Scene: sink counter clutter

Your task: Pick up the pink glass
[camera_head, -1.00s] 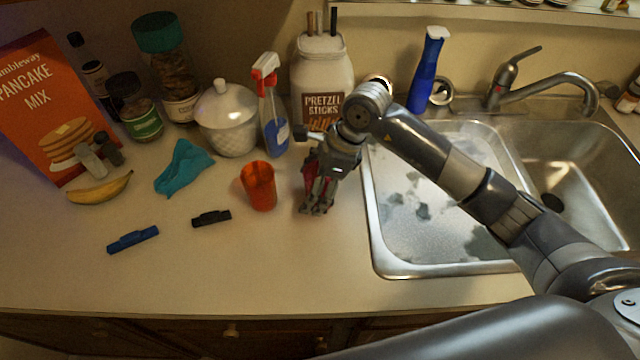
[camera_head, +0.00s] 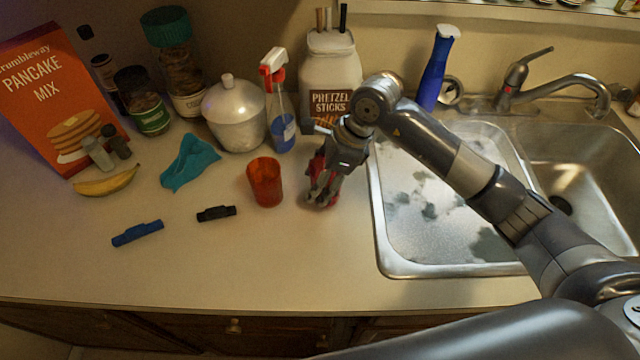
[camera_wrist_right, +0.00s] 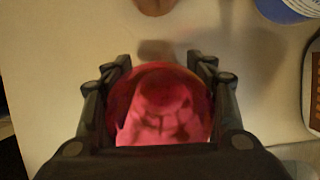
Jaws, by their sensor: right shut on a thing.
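The pink glass (camera_wrist_right: 160,105) shows large in the right wrist view, between the two fingers of my right gripper (camera_wrist_right: 160,80). In the head view, only reddish-pink parts of the glass (camera_head: 316,172) show behind my right gripper (camera_head: 325,185). The gripper points down over the counter, left of the sink, and is shut on the glass from its two sides. Whether the glass touches the counter is hidden. My left gripper is not in view.
An orange-red cup (camera_head: 265,182) stands close left of my right gripper. A spray bottle (camera_head: 281,110), a pretzel jar (camera_head: 330,75) and a white lidded jar (camera_head: 234,115) stand behind. The sink (camera_head: 440,255) lies to the right.

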